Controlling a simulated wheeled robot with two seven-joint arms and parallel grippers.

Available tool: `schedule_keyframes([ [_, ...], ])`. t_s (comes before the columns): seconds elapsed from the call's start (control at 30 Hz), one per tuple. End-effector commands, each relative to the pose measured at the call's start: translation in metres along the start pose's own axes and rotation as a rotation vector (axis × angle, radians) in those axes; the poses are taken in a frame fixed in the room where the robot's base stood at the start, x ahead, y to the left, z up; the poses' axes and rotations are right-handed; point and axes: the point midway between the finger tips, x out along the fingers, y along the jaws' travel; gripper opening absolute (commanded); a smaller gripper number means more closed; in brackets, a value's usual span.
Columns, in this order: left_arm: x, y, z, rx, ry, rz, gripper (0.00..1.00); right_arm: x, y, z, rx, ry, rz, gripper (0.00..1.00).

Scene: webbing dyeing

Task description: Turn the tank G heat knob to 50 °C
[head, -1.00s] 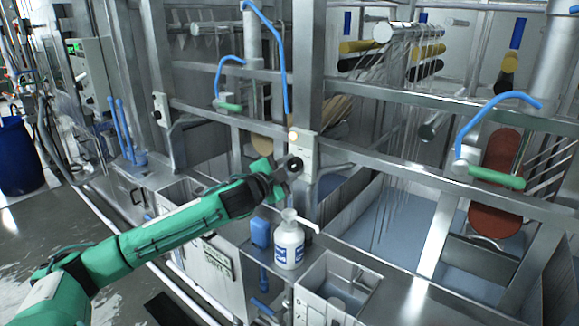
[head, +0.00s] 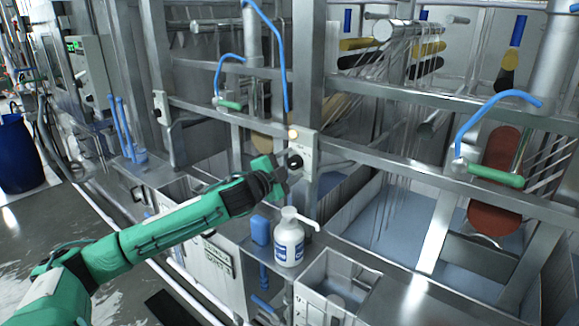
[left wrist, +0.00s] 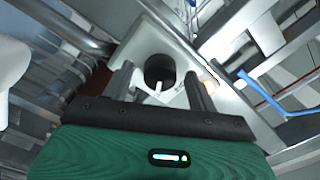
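The heat knob (head: 295,162) is a round black knob on a pale control box (head: 305,150) fixed to a steel post. In the left wrist view the knob (left wrist: 160,69) shows a white pointer mark on its face. My left gripper (head: 282,174) is at the knob in the head view. In the left wrist view my left gripper (left wrist: 159,78) is open, with one finger on each side of the knob and gaps visible between fingers and knob. No temperature scale or tank letter is readable. My right gripper is not in view.
A lit lamp (head: 293,134) sits above the knob on the same box. A white pump bottle (head: 289,240) stands on the ledge below my gripper, beside a blue object (head: 260,230). Steel rails (head: 400,92) and a green-handled valve (head: 495,175) are to the right.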

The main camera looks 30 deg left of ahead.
Motion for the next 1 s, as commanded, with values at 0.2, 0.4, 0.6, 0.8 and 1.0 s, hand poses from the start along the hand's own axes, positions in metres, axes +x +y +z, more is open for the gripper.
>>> schedule_keyframes([
  [0.2,-0.003,0.001,0.001,0.0,0.0,0.0,0.59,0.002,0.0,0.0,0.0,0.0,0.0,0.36],
  [0.4,-0.024,0.004,0.003,0.002,0.0,0.002,0.59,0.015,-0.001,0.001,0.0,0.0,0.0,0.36],
  [0.6,-0.051,0.004,0.003,0.003,-0.002,0.002,0.59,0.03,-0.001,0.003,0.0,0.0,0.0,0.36],
  [0.8,-0.071,0.003,0.003,0.001,-0.003,0.001,0.59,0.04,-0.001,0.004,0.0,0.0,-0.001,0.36],
  [1.0,-0.086,0.003,0.002,0.001,-0.002,0.002,0.59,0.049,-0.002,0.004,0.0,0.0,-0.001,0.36],
])
